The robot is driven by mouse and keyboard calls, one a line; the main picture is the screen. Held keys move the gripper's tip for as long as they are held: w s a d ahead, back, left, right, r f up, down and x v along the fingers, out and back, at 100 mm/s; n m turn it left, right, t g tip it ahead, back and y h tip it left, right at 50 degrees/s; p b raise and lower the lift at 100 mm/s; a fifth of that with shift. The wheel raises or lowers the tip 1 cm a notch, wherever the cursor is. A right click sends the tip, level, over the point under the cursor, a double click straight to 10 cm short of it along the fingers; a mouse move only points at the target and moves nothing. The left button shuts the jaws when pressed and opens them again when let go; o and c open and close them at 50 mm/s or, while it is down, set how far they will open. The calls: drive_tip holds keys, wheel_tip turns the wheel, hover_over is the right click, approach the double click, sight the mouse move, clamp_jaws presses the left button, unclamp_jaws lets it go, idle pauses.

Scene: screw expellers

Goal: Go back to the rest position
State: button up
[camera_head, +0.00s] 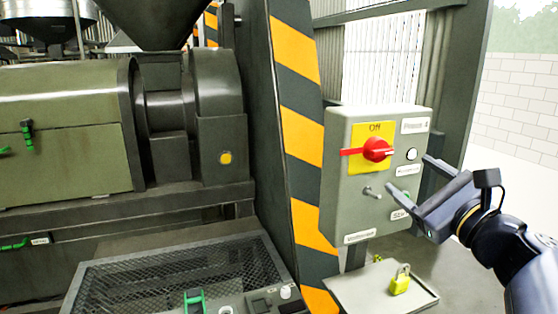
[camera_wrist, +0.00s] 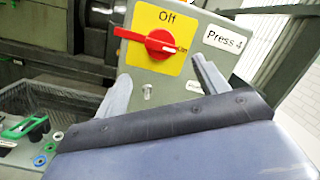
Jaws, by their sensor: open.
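My gripper (camera_head: 408,175) is at the right in the head view, just in front of the right side of a grey control box (camera_head: 338,205). Its two fingers are apart, and nothing shows between them. In the wrist view, the open fingers (camera_wrist: 163,72) point toward the box's face. The box carries a red rotary switch (camera_head: 376,150) on a yellow plate marked "Off", with its handle lying about horizontal. The switch also shows in the wrist view (camera_wrist: 159,42), beyond the fingertips. I cannot tell whether a finger touches the box.
A tray (camera_head: 425,302) with a yellow padlock (camera_head: 400,284) sits below the box. A striped orange and black post (camera_head: 296,125) stands left of it. A green press (camera_head: 70,130) and a mesh-covered basket (camera_head: 165,275) fill the left.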

sight(386, 152)
drive_tip(key=p+x, duration=0.2)
drive_tip(key=x, duration=0.7)
drive_tip(key=shift+s+r, duration=0.1)
drive_tip(key=shift+d+n, duration=0.1)
drive_tip(key=shift+n, duration=0.3)
drive_tip(key=shift+n+y, duration=0.3)
drive_tip(key=shift+n, duration=0.8)
drive_tip(key=shift+d+n, duration=0.1)
drive_tip(key=shift+n, duration=0.9)
drive_tip(key=n+g+y+p, duration=0.1)
drive_tip(key=n+p, duration=0.1)
drive_tip(key=n, duration=0.3)
drive_tip(key=shift+r, duration=0.15)
drive_tip(key=n+p, duration=0.2)
drive_tip(key=n, duration=0.2)
drive_tip(key=shift+d+r+g, duration=0.1)
drive_tip(key=shift+g, duration=0.2)
drive_tip(key=n+p, duration=0.3)
drive_tip(key=p, duration=0.1)
drive_tip(key=shift+r+n+g, duration=0.15)
drive_tip(key=shift+n+g, duration=0.25)
drive_tip(key=shift+n+p, duration=0.85)
drive_tip(key=shift+n, duration=0.05)
